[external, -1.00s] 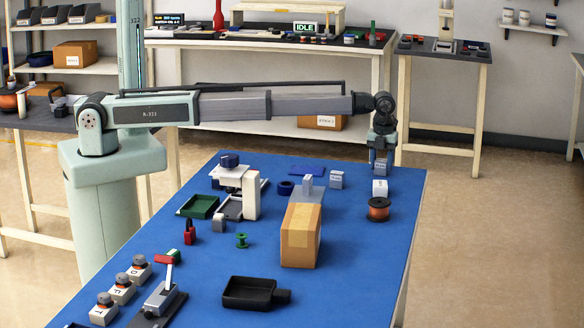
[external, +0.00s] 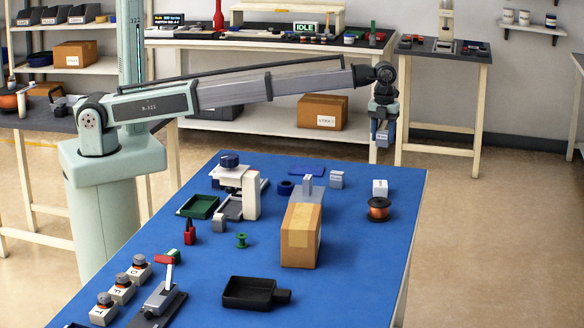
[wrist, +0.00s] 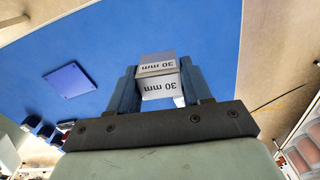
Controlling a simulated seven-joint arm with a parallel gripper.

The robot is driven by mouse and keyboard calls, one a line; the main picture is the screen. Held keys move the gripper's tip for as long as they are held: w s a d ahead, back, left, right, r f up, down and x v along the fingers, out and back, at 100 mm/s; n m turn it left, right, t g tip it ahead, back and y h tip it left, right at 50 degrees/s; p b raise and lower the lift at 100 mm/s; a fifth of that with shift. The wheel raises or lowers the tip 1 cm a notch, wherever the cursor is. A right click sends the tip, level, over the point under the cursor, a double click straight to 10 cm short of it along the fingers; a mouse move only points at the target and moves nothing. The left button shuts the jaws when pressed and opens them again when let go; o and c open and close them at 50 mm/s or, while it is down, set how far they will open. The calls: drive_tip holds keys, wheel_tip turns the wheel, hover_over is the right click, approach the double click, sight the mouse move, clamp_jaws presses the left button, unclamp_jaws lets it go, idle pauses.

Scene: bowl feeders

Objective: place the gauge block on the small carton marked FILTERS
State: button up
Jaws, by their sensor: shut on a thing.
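The gauge block (external: 382,139) is a grey block; the wrist view shows "30 mm" on its faces (wrist: 158,82). My gripper (external: 384,131) is shut on it and holds it in the air above the far right end of the blue table. The fingers stand on both sides of the block in the wrist view (wrist: 166,88). A small white box (external: 380,188) stands on the table below the block, clearly apart from it. Its lettering is too small to read, so I cannot tell whether it is the FILTERS carton.
A small grey lettered block (external: 336,179) stands left of the white box. A copper-coloured spool (external: 378,209) is in front of the white box. A tall brown carton (external: 300,236) stands mid-table. The right front of the table is clear.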

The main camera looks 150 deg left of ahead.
drive_tip(key=w+d+r+m, duration=0.2)
drive_tip(key=w+d, duration=0.8)
drive_tip(key=w, duration=0.4)
wheel_tip(320, 180, up, 9)
drive_tip(key=m, duration=0.6)
hover_over(302, 216)
drive_tip(key=shift+f, duration=4.85)
drive_tip(key=shift+f, duration=0.1)
drive_tip(key=o, duration=1.2)
drive_tip(key=shift+c, duration=0.2)
